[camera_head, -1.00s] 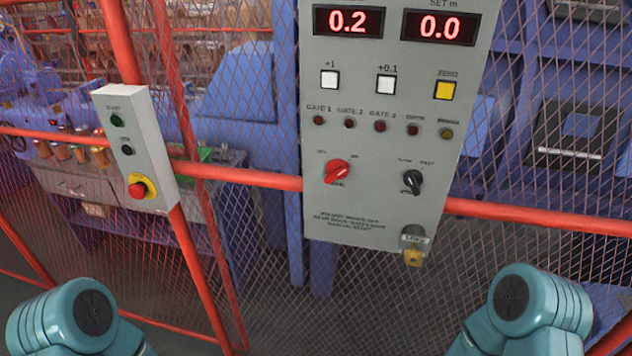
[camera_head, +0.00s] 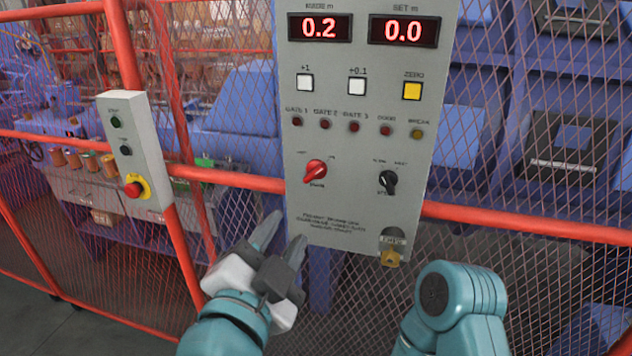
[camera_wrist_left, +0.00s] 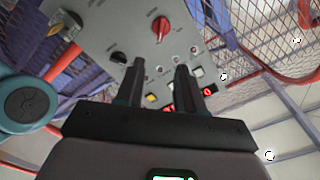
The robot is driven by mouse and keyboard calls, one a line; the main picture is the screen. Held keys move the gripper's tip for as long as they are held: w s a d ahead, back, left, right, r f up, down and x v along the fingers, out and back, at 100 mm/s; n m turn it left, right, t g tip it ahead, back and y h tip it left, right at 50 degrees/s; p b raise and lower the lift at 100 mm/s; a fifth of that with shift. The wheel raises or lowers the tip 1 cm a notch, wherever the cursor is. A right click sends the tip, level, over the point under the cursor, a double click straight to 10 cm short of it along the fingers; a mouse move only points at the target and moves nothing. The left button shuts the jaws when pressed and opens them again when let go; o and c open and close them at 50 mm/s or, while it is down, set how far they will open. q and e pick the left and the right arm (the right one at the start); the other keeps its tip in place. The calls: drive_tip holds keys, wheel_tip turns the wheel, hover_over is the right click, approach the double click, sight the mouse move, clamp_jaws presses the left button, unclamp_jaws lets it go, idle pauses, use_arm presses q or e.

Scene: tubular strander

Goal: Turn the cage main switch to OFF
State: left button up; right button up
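The control panel (camera_head: 350,214) is a grey upright box on the mesh fence. Its red rotary switch (camera_head: 315,171) sits at the lower left of the panel, its pointer tilted toward the upper right; the small labels around it are not legible. The red switch also shows in the left wrist view (camera_wrist_left: 161,27), beyond the fingers. My left gripper (camera_head: 283,232) is below and left of the red switch, apart from the panel, with its two fingers spread and nothing between them. In the left wrist view my left gripper (camera_wrist_left: 160,78) is also open. My right gripper is out of view.
A black rotary switch (camera_head: 388,181) sits right of the red one, with a padlock (camera_head: 390,257) below. White and yellow buttons (camera_head: 411,91) are above. A small box with a red emergency button (camera_head: 134,189) hangs at left. A red rail (camera_head: 520,222) crosses behind the panel.

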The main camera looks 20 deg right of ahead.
sight(313, 176)
use_arm(q)
drive_tip(key=x, duration=0.4)
drive_tip(key=p+x, duration=0.1)
drive_tip(key=x, duration=0.9)
drive_tip(key=shift+w+a+f+p, duration=0.1)
drive_tip(key=shift+w+a+p, duration=0.2)
drive_tip(key=shift+w+p, duration=0.1)
drive_tip(key=shift+w+d, duration=0.3)
drive_tip(key=shift+d, duration=0.1)
clamp_jaws()
